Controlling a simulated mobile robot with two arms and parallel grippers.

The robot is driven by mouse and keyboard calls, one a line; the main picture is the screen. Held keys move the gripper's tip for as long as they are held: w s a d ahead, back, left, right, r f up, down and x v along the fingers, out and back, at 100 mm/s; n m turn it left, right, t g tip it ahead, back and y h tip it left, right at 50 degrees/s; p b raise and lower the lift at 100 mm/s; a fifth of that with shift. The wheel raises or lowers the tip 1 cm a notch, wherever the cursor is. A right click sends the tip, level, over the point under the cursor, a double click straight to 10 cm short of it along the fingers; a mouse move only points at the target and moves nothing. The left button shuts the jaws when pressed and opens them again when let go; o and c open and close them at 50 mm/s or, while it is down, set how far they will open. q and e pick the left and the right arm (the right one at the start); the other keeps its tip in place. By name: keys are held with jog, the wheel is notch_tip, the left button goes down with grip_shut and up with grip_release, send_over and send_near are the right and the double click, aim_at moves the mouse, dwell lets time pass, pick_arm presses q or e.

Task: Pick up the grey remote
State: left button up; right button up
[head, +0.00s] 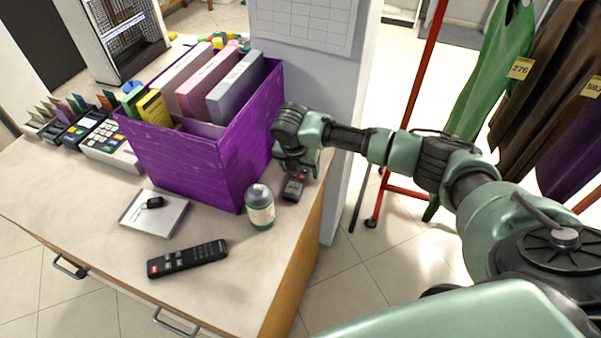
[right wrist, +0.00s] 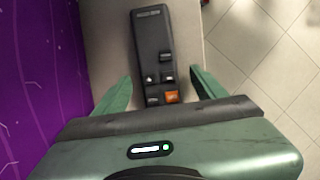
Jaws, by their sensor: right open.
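The grey remote (head: 292,189) lies on the counter near its right edge, beside the purple box. In the right wrist view the grey remote (right wrist: 153,48) is dark grey, with several dark buttons and one orange button. My right gripper (head: 298,172) is over the near-wall end of the remote, pointing down. In the right wrist view my right gripper (right wrist: 161,88) is open, with one finger on each side of the remote and gaps between. The gripper hides part of the remote in the head view. My left gripper is not in view.
The purple box (head: 187,164) with binders stands close left of the right gripper. A small bottle (head: 260,207) stands near the remote. A black remote (head: 187,258), a white pad (head: 153,213) with a key fob, and a card terminal (head: 107,141) are on the counter (head: 60,195).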

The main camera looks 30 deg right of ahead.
jog(key=c, duration=1.3)
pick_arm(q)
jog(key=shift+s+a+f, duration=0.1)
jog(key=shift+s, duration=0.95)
pick_arm(e)
grip_shut()
jog(key=shift+r, duration=0.1)
